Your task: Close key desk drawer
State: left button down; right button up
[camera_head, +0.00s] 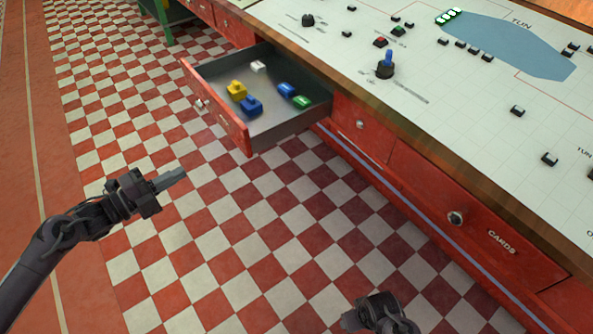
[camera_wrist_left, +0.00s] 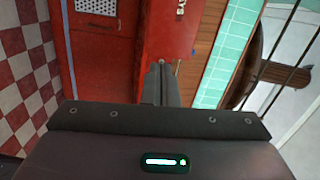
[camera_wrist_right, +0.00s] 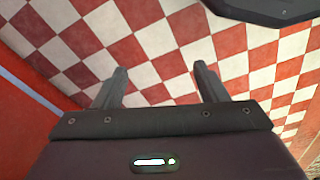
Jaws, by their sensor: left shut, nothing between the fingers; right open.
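The open drawer (camera_head: 220,120) sticks out from the red desk (camera_head: 400,180) in the head view. It has a red front panel with a pale knob (camera_head: 199,104) and a grey inside. In it lie a yellow piece (camera_head: 237,90), two blue pieces (camera_head: 251,104), a green piece (camera_head: 302,102) and a white piece (camera_head: 258,66). My left gripper (camera_head: 176,176) is shut and empty, in front of and below the drawer front, apart from it. Its shut fingers also show in the left wrist view (camera_wrist_left: 161,82). My right gripper (camera_wrist_right: 157,88) is open and empty over the floor.
The desk top (camera_head: 440,70) is a pale map with a blue patch, small dark blocks and a blue-topped lever (camera_head: 386,64). A shut drawer labelled CARDS (camera_head: 480,230) is at the right. Checkered floor (camera_head: 240,230) is clear before the desk.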

pick_arm(q)
jog(key=d+r+m+h, duration=0.1)
jog(key=d+r+m, duration=0.1)
send_near(241, 141)
jog(key=shift+g, duration=0.4)
jog(key=x, duration=0.5)
jog(key=shift+w+r, duration=0.1)
jog(key=shift+r, duration=0.1)
jog(key=shift+x, duration=0.85)
pick_arm(e)
jog(key=shift+w+r, duration=0.1)
jog(key=shift+r, duration=0.15)
